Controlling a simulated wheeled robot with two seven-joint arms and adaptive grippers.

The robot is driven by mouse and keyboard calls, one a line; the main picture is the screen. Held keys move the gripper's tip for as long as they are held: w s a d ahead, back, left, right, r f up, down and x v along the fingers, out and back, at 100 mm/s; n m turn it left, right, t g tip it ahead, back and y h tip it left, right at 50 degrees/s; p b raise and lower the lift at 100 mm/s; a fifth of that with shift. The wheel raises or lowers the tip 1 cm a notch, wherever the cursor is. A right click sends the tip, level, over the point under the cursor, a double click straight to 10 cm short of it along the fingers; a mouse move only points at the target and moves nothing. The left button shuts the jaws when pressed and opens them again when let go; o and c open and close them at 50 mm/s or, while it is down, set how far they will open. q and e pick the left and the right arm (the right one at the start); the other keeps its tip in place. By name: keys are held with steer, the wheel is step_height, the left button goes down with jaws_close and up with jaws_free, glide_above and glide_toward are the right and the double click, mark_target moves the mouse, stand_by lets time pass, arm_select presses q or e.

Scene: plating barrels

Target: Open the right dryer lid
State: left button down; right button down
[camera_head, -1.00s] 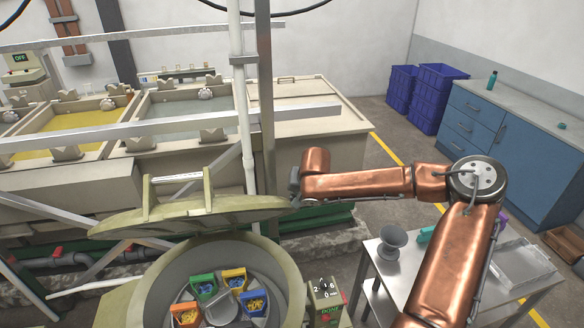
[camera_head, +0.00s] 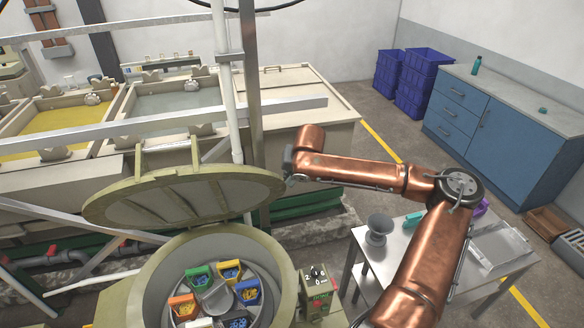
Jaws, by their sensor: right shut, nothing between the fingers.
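The right dryer's round lid (camera_head: 185,197) is raised and tilted up above the dryer drum (camera_head: 276,262), its pale underside facing me. A bar handle (camera_head: 168,146) stands on its far side. My right gripper (camera_head: 291,180) is at the lid's right edge, small and partly hidden behind my wrist; its fingers are shut with nothing between them. I cannot tell whether it touches the rim. Inside the drum are several small coloured baskets with parts, such as a green one (camera_head: 200,278) and an orange one (camera_head: 182,308). My left gripper is out of view.
A control box (camera_head: 318,292) stands right of the drum. A grey post (camera_head: 248,110) rises behind the lid. A metal table (camera_head: 400,250) with a grey cup (camera_head: 379,230) lies under my right arm. Plating tanks (camera_head: 60,125) are behind; blue crates (camera_head: 425,75) and a cabinet (camera_head: 500,130) stand right.

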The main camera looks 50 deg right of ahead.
steer(key=shift+b+v, duration=0.3)
steer(key=shift+v, duration=2.4)
